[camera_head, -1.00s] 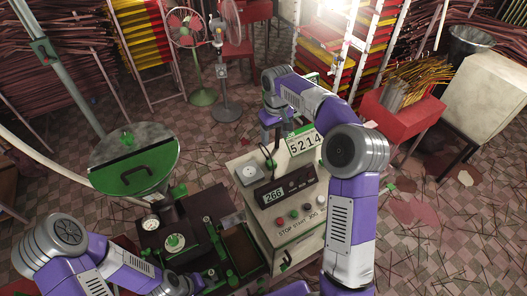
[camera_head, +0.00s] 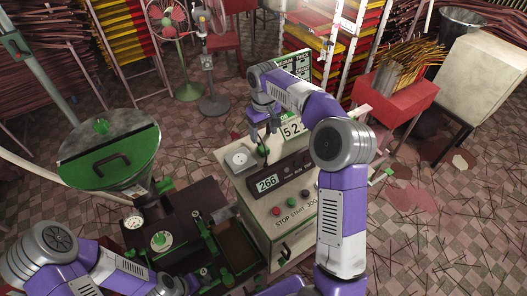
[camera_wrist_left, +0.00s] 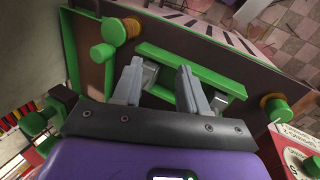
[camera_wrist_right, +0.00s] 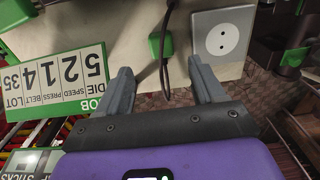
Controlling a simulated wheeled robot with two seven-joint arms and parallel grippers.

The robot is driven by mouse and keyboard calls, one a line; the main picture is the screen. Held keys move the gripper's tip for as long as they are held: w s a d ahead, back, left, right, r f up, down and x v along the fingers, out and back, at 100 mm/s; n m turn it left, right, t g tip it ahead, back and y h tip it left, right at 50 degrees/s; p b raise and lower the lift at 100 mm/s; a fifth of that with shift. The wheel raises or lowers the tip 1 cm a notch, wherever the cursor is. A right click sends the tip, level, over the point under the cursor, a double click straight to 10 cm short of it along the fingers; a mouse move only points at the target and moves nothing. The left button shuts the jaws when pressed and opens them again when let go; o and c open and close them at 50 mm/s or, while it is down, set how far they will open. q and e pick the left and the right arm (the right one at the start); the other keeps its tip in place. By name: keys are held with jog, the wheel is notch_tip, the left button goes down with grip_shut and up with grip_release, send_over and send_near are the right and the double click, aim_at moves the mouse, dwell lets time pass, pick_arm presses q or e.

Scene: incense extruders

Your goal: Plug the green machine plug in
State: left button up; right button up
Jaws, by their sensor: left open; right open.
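The green plug (camera_wrist_right: 155,46) with its dark cable (camera_wrist_right: 166,70) shows in the right wrist view, against the pale machine top. The two-hole socket (camera_wrist_right: 221,36) on a grey plate is to its right, apart from the plug. In the head view the socket (camera_head: 239,158) sits on the top of the pale control cabinet (camera_head: 262,205). My right gripper (camera_wrist_right: 160,64) is open and empty, with the plug beyond and between its fingertips. In the head view it (camera_head: 262,127) points down over the cabinet's back edge. My left gripper (camera_wrist_left: 160,66) is open beside a green bar (camera_wrist_left: 190,68).
The green-lidded hopper (camera_head: 108,160) and dark machine bed (camera_head: 195,220) are on the left. A red table (camera_head: 405,95) is at right.

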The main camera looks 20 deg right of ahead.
aim_at(263, 147)
jog(key=shift+f, duration=1.2)
jog(key=shift+a+f, duration=0.1)
jog(key=shift+f, duration=2.5)
jog(key=c, duration=1.1)
notch_tip(263, 147, up, 10)
jog(key=shift+r, duration=0.1)
